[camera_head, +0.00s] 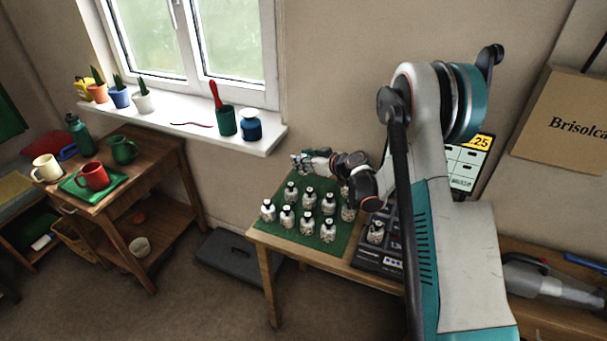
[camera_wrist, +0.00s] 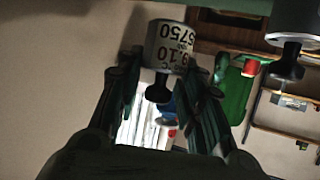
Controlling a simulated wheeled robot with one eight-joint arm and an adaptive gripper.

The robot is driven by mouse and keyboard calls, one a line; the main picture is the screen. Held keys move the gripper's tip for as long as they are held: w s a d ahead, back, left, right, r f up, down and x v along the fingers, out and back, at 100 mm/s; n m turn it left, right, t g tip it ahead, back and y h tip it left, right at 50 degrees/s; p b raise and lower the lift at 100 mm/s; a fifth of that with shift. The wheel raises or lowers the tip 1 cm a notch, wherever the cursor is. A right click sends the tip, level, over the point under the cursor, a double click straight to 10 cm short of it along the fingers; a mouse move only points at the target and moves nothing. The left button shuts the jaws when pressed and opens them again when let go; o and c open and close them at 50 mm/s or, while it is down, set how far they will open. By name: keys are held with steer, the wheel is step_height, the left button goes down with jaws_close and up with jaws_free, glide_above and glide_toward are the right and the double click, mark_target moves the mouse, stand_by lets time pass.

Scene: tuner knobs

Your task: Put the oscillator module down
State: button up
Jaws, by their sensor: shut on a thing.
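In the wrist view, the oscillator module (camera_wrist: 168,48) is a pale cylinder with printed black digits and a black knob. It sits between the fingertips of my gripper (camera_wrist: 160,72), which is shut on it. In the head view, my gripper (camera_head: 312,160) is near the wall side of the green mat (camera_head: 268,238), above the table; the held module cannot be made out clearly there. Several similar white modules with black knobs, such as one at the front left (camera_head: 268,211), stand upright on the mat. Another module (camera_head: 376,232) stands on a dark panel device (camera_head: 372,258).
Part of another module (camera_wrist: 295,35) shows at the upper right of the wrist view. A window sill (camera_head: 190,125) with pots lies behind left. A wooden side table (camera_head: 160,165) with mugs stands left. A dark case (camera_head: 225,262) lies on the floor. My arm hides the table's right part.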

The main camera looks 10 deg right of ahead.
steer(key=shift+f+b, duration=0.8)
steer(key=shift+f, duration=1.35)
steer(key=shift+f, duration=0.15)
steer(key=o, duration=1.1)
steer(key=shift+r, duration=0.2)
steer(key=p+v, duration=0.3)
steer(key=v, duration=0.9)
